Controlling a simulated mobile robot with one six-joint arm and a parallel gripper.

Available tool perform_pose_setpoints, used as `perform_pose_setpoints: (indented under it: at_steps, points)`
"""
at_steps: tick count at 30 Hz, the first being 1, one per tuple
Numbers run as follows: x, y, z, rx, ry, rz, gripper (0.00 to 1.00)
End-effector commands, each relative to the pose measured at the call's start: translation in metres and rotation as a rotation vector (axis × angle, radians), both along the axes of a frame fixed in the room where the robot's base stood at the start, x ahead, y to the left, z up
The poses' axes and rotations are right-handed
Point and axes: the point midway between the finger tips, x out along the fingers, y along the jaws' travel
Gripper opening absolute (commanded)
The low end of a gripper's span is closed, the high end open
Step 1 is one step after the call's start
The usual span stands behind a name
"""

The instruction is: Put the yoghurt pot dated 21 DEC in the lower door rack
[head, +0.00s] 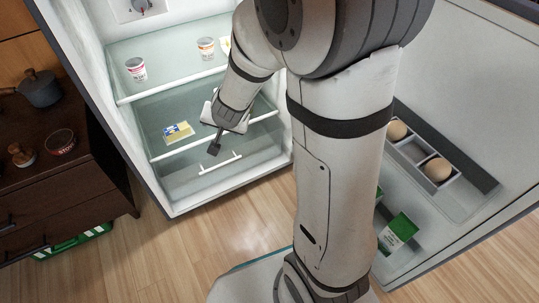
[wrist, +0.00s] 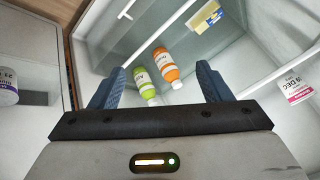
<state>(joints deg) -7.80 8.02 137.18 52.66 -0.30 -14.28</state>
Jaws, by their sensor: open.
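My gripper (wrist: 161,72) is open, with nothing between its fingers. In the head view it (head: 216,140) is inside the fridge, in front of the shelves. A white pot with a purple band (wrist: 7,85) is at the left edge of the wrist view; its label seems to start with "21", but it is cut off. Another white pot with a pink label (wrist: 295,87) is at the right and seems to read 19 DEC. In the head view a pot (head: 136,69) and an orange-marked pot (head: 206,47) stand on the upper shelf. The lower door rack (head: 397,262) holds a green carton (head: 397,232).
A green bottle (wrist: 146,82) and an orange bottle (wrist: 166,66) show beyond my fingers. A yellow-blue pack (head: 178,132) lies on the middle shelf. Eggs (head: 438,169) sit in the open door's upper tray. My arm hides part of the fridge and door.

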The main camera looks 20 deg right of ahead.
Motion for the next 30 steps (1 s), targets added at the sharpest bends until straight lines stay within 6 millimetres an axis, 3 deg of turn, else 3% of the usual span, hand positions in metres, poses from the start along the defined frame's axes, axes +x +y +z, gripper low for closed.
perform_pose_setpoints:
  at_steps: [3, 9, 13, 18, 26, 30]
  points:
    - [-0.052, 0.001, 0.031, -0.033, 0.110, 0.184, 0.71]
    - [-0.143, -0.020, 0.061, -0.153, 0.314, 0.423, 0.71]
    - [-0.183, -0.038, 0.071, -0.224, 0.414, 0.485, 0.71]
    - [-0.202, -0.061, 0.075, -0.258, 0.471, 0.504, 0.71]
    - [-0.202, -0.060, 0.076, -0.260, 0.473, 0.505, 0.71]
    - [-0.200, -0.063, 0.095, -0.263, 0.467, 0.494, 0.71]
